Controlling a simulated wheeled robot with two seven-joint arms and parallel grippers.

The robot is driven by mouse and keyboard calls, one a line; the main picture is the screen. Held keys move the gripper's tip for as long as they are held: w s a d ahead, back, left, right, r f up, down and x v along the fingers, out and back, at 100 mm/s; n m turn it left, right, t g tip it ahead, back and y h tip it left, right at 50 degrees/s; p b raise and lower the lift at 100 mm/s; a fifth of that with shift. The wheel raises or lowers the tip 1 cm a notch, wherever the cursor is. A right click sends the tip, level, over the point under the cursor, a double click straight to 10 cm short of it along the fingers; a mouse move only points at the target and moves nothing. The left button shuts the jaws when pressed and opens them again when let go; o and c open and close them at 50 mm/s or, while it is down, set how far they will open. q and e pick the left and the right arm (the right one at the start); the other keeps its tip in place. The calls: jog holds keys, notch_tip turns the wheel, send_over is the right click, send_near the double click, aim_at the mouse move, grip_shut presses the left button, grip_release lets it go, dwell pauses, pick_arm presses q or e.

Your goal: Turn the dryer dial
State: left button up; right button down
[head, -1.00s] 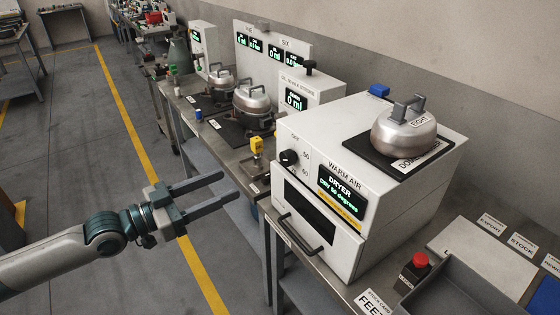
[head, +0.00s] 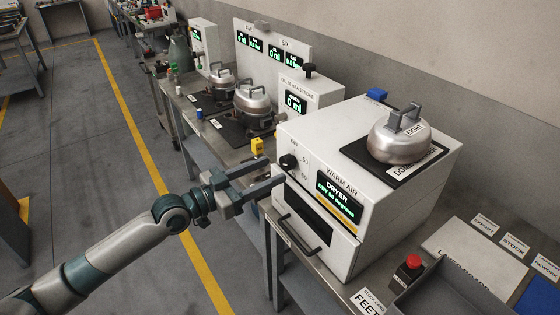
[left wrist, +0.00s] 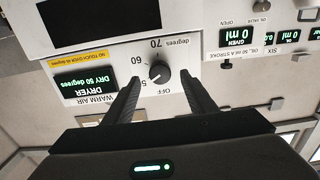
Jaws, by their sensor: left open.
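The white warm-air dryer (head: 390,215) stands on the bench in the head view. Its black dial (head: 288,162) is on the front panel, left of the lit DRYER display (head: 336,196). My left gripper (head: 277,171) is open, its fingers pointing at the panel close by the dial. In the left wrist view, which shows the panel upside down, the dial (left wrist: 159,73) lies between the two open fingertips (left wrist: 159,80), with OFF, 50, 60 and 70 marked around it. No contact with the dial is visible. My right gripper is not in view.
A metal kettle-like vessel (head: 402,140) sits on the dryer top. The dryer door handle (head: 300,238) sticks out below the dial. A red button (head: 413,261) and grey tray are at the right.

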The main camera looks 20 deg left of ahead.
aim_at(283, 165)
pick_arm(q)
jog(key=shift+p+x, duration=0.55)
jog(key=shift+x, duration=1.7)
jog(key=c, duration=1)
